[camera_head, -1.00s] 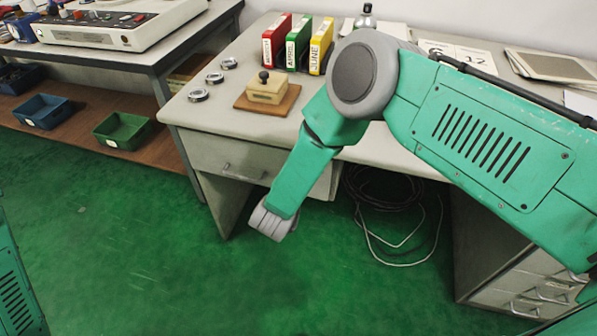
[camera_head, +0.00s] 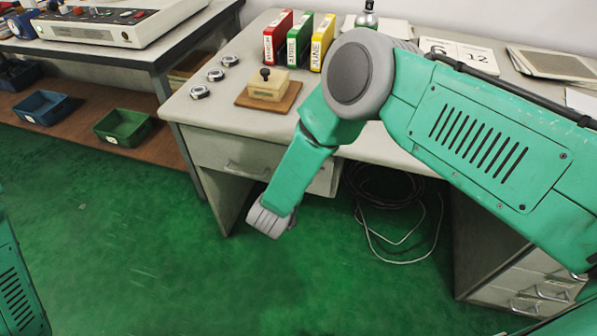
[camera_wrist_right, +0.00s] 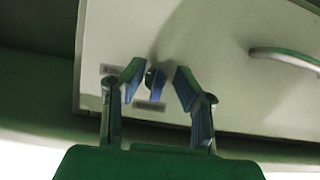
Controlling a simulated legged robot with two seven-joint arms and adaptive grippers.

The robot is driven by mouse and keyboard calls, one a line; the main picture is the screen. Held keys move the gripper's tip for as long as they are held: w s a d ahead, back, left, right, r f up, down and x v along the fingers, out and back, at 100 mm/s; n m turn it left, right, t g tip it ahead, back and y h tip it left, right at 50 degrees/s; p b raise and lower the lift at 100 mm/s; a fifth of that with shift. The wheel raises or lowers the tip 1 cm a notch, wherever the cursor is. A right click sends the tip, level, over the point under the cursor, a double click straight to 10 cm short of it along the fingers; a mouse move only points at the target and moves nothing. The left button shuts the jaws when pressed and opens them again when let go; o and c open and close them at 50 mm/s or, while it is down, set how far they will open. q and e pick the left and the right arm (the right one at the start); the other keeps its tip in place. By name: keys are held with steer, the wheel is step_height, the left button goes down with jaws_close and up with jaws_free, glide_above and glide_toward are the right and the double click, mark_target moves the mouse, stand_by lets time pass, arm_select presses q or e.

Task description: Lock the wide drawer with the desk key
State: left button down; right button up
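The wide drawer (camera_head: 230,157) is under the left part of the desktop and looks closed. Its handle (camera_head: 245,171) is left of my right forearm, which hides part of the front. In the right wrist view, the pale drawer front (camera_wrist_right: 225,40) fills the background, with the handle (camera_wrist_right: 285,57) at right. My right gripper (camera_wrist_right: 158,82) is open, its two fingers on either side of a small dark-blue piece (camera_wrist_right: 155,84), seemingly the desk key in its lock. Gaps show on both sides of it. My left gripper is out of view.
Cables (camera_head: 385,205) lie beneath the desk. A side bench with bins (camera_head: 123,127) stands at left. The green floor in front is clear.

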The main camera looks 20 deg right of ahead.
steer(key=v, duration=1.2)
steer(key=shift+a, duration=0.15)
steer(key=s+d+f+n+g+y, duration=0.4)
steer(key=s+d+f+n+y, duration=0.15)
steer(key=s+d+f, duration=0.35)
steer(key=s+d+n+g+y, duration=0.1)
steer(key=s+d+g, duration=0.2)
steer(key=s, duration=0.6)
steer(key=s+d+g+y, duration=0.1)
steer(key=s+d+g, duration=0.2)
steer(key=s, duration=0.6)
steer(key=d, duration=0.2)
steer(key=shift+s+d+r+n+g, duration=0.3)
steer(key=shift+d+r+n, duration=0.05)
steer(key=shift+r, duration=0.05)
